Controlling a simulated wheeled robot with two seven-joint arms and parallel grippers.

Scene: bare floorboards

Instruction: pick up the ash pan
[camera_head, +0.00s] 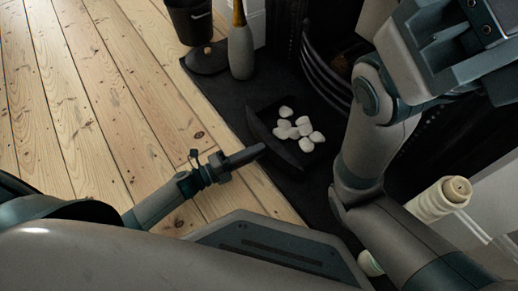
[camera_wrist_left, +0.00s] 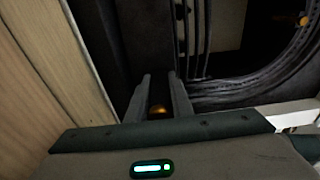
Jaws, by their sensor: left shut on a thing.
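The ash pan (camera_head: 262,121) is a shallow dark pan on the dark hearth slab, in the middle of the head view. Several white lumps (camera_head: 294,128) lie in it. My left gripper (camera_head: 258,151) reaches in from the left to the pan's near wall. In the left wrist view its two fingers (camera_wrist_left: 160,97) are shut around a small brass knob (camera_wrist_left: 158,109), seemingly on the pan's front. The pan's body is too dark to make out there. My right arm fills the right of the head view; its fingers cannot be made out.
Curved dark grate bars (camera_head: 322,75) stand just behind the pan. A black bucket (camera_head: 188,22), a dark lid with a wooden knob (camera_head: 207,60) and a grey bottle-shaped thing (camera_head: 241,52) stand at the back. A cream ridged cylinder (camera_head: 436,201) is at right. Bare floorboards (camera_head: 95,100) lie clear at left.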

